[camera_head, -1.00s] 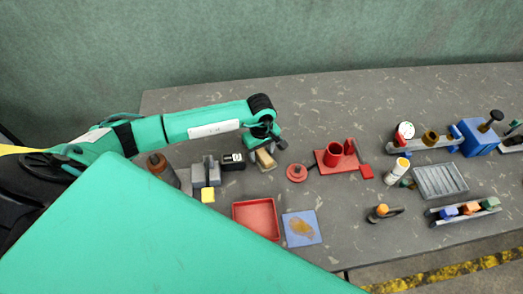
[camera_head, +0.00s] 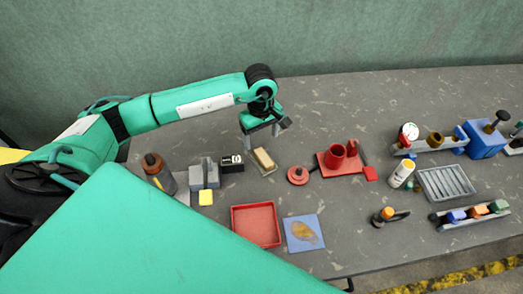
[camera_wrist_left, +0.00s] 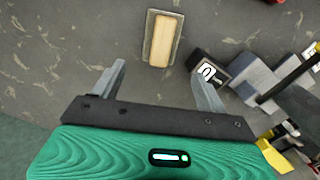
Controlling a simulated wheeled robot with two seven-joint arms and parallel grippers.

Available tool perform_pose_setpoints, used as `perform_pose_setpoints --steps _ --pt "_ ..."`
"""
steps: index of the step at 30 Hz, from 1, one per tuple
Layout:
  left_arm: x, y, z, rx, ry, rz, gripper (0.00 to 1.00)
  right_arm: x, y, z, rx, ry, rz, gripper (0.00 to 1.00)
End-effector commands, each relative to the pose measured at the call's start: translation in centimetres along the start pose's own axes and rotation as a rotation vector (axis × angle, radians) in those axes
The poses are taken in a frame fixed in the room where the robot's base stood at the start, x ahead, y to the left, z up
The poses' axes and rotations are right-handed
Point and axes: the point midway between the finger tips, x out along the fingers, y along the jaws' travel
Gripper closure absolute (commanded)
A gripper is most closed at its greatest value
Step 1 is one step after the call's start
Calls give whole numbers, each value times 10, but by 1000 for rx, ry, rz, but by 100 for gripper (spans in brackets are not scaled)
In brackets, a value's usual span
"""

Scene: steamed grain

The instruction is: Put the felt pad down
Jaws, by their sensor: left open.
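The felt pad appears to be the tan rectangular block with a grey base (camera_head: 264,160), lying flat on the table. It also shows in the left wrist view (camera_wrist_left: 161,40), whole and just beyond my fingertips. My left gripper (camera_head: 262,138) is open and empty. It hangs above the table, behind the pad in the head view and apart from it. In the left wrist view, both fingers (camera_wrist_left: 160,75) are spread with bare table between them. My right gripper is out of view.
A black box with a white label (camera_head: 232,164) stands close left of the pad. A red tray (camera_head: 256,225) and a blue mat (camera_head: 304,233) lie in front. The table behind the pad is clear.

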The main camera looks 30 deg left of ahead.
Motion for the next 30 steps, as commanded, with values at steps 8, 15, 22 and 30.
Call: perform_pose_setpoints --steps 8,15,22,30 --pt "-32 0 0 0 0 0 24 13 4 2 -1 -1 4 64" --pt "-36 0 0 0 -1 0 24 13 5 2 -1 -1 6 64" --pt "-36 0 0 0 -1 0 24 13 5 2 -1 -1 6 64" --pt "-36 0 0 0 -1 -1 24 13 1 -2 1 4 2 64"
